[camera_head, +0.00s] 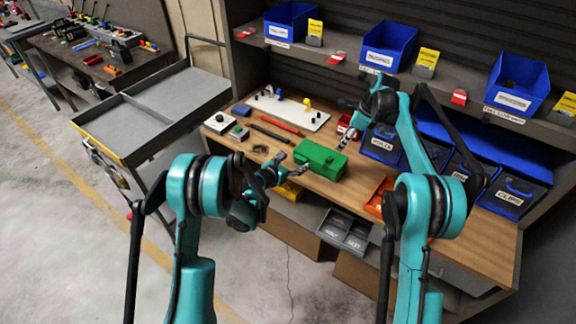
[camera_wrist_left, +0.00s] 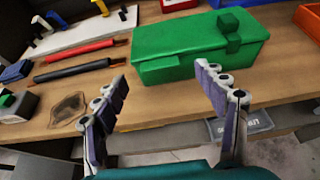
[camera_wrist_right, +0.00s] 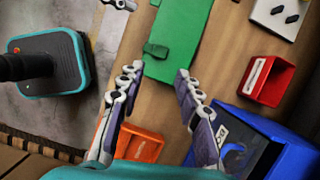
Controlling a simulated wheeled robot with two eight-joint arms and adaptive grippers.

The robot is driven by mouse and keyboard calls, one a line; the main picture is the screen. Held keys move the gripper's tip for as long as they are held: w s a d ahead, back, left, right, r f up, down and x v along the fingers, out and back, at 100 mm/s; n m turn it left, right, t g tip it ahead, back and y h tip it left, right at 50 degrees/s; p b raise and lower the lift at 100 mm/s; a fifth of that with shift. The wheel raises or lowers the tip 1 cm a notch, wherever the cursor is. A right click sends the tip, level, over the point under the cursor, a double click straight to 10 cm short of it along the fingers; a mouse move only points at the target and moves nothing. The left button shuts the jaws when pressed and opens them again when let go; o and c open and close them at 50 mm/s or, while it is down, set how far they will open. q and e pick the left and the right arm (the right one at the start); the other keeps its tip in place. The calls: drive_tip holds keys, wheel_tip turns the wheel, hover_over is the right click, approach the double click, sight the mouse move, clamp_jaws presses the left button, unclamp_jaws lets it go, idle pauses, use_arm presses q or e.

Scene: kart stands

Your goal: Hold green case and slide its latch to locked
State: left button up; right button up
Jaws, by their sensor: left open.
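The green case (camera_head: 320,158) lies closed on the wooden bench, near its front edge. In the left wrist view the case (camera_wrist_left: 190,50) has a raised green block (camera_wrist_left: 230,28) at its right end, perhaps the latch; its position is unclear. In the right wrist view a small green tab (camera_wrist_right: 155,50) shows on the case's side. My left gripper (camera_head: 290,165) is open and empty in front of the case's left part, apart from it. My right gripper (camera_head: 347,138) is open and empty by the case's right end; its fingers (camera_wrist_right: 160,72) do not touch the case.
Black and red rods (camera_head: 268,133) and a white board (camera_head: 290,110) lie behind and left. A red bin (camera_wrist_right: 266,80), an orange tray (camera_head: 380,196) and blue bins (camera_head: 383,143) stand right. A shelf with blue bins (camera_head: 390,45) overhangs the back. A grey cart (camera_head: 150,115) stands left.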

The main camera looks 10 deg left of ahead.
use_arm(q)
drive_tip(key=shift+x, duration=1.45)
drive_tip(key=c, duration=1.5)
drive_tip(key=shift+c, duration=0.2)
use_arm(e)
drive_tip(key=shift+d, duration=0.1)
drive_tip(key=c, duration=0.4)
drive_tip(key=shift+m+t+y, duration=0.4)
drive_tip(key=shift+y, duration=0.5)
drive_tip(key=d, duration=0.1)
drive_tip(key=s+d+f, duration=0.1)
drive_tip(key=d, duration=0.2)
drive_tip(key=shift+s+d+f, duration=0.3)
drive_tip(key=shift+s, duration=0.1)
clamp_jaws()
drive_tip(key=s+d+t+y, duration=0.1)
drive_tip(key=s+d+y, duration=0.1)
drive_tip(key=d, duration=0.3)
drive_tip(key=shift+s+f+m+t, duration=0.3)
drive_tip(key=shift+s+m+t, duration=0.1)
drive_tip(key=shift+s, duration=0.5)
drive_tip(key=shift+a, duration=0.1)
